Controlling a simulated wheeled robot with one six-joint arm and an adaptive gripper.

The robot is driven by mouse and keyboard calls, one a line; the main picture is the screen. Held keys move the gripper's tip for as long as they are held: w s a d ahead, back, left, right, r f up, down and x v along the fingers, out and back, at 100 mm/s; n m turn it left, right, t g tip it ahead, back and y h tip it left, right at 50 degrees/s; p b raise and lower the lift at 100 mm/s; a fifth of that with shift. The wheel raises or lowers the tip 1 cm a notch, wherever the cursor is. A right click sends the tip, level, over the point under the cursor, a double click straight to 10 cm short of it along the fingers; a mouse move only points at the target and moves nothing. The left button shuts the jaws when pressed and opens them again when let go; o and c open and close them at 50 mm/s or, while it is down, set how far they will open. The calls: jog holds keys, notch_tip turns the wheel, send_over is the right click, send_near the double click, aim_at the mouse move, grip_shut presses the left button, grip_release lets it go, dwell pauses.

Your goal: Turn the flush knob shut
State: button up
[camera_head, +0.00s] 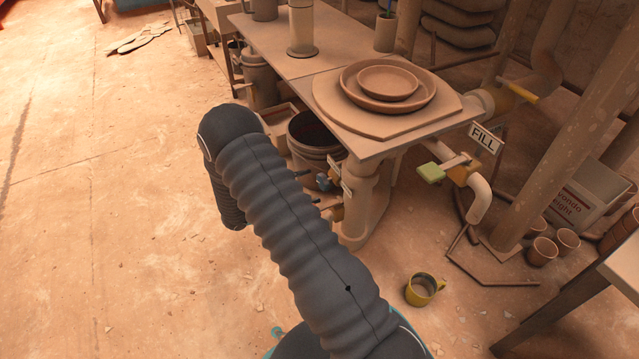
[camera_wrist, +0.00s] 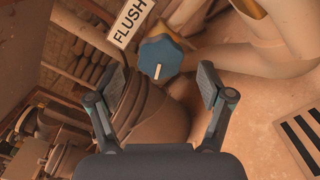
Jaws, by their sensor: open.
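The flush knob (camera_wrist: 159,59) is a blue, lobed knob with a pale line on its face, at the upper middle of the wrist view. A white FLUSH sign (camera_wrist: 131,22) hangs beside it at the upper left. In the head view the knob (camera_head: 323,182) is small and dark, low beside the bench, just right of my arm. My gripper (camera_wrist: 161,79) is open and empty, its fingers to the left and right of the knob's place in the wrist view. I cannot tell how far the knob is from the fingertips.
A bucket (camera_head: 312,138) stands under the bench (camera_head: 285,62) near the knob. A FILL sign (camera_head: 484,138) and a green-handled valve (camera_head: 432,173) are to the right. A yellow mug (camera_head: 422,289) is on the floor. The floor at left is mostly clear.

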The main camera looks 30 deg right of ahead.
aim_at(320, 184)
jog(key=a, duration=0.7)
jog(key=shift+s+a, duration=0.15)
jog(key=shift+a, duration=0.25)
jog(key=d+n+p, duration=0.7)
jog(key=d+n, duration=0.5)
jog(key=shift+w, duration=0.2)
dwell(0.6)
jog(key=shift+f, duration=0.1)
jog(key=c, duration=1.2)
